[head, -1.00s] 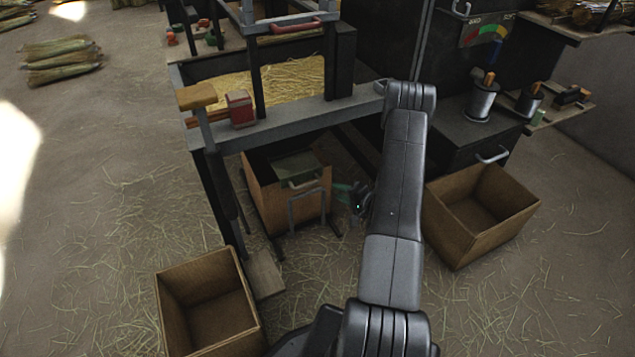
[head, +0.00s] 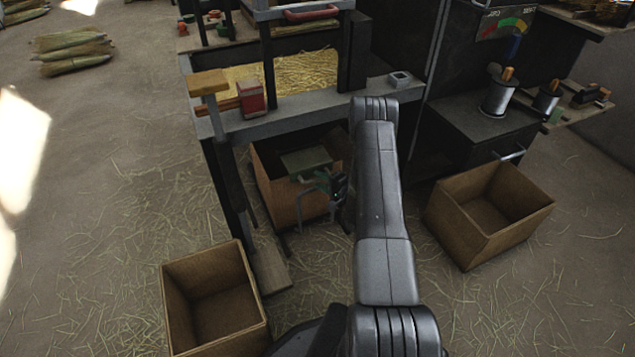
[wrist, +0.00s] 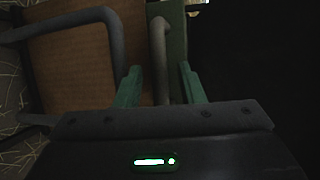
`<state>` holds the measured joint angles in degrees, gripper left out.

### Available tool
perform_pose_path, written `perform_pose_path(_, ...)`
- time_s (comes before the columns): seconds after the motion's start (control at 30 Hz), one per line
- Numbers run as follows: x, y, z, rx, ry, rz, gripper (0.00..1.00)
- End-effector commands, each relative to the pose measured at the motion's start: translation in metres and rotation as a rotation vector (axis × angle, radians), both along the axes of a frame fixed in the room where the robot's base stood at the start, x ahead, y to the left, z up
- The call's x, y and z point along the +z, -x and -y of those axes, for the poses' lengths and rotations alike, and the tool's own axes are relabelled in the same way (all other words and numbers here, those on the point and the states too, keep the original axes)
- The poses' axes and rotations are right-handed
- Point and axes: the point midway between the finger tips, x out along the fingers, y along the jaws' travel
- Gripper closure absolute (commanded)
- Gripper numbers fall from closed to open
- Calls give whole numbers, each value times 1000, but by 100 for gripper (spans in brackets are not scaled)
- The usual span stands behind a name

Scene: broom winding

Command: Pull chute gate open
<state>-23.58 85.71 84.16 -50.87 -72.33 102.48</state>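The chute gate (head: 308,158), a grey-green plate, sits under the machine bench above a brown box. In the wrist view the gate's green face (wrist: 176,42) carries a pale curved handle (wrist: 160,48). My gripper (head: 318,184) is at the front of the gate, low under the bench. In the wrist view its two green fingers (wrist: 160,70) are spread apart, with the handle bar between them and a gap to each side. The gripper partly hides the handle in the head view.
The brown box (head: 285,200) under the gate has a grey bar handle (wrist: 75,22) left of my fingers. Open empty boxes stand at front left (head: 215,300) and right (head: 490,210). A pedal (head: 270,270) and the bench (head: 300,122) border the space.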

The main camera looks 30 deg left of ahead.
Motion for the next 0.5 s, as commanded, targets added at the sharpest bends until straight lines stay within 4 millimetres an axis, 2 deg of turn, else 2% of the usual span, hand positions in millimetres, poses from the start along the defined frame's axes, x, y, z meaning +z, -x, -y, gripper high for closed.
perform_pose_path(0.2,-4,-5,-16,0,1,0,64)
perform_pose_path(0.5,-4,-6,-18,-1,1,-1,66)
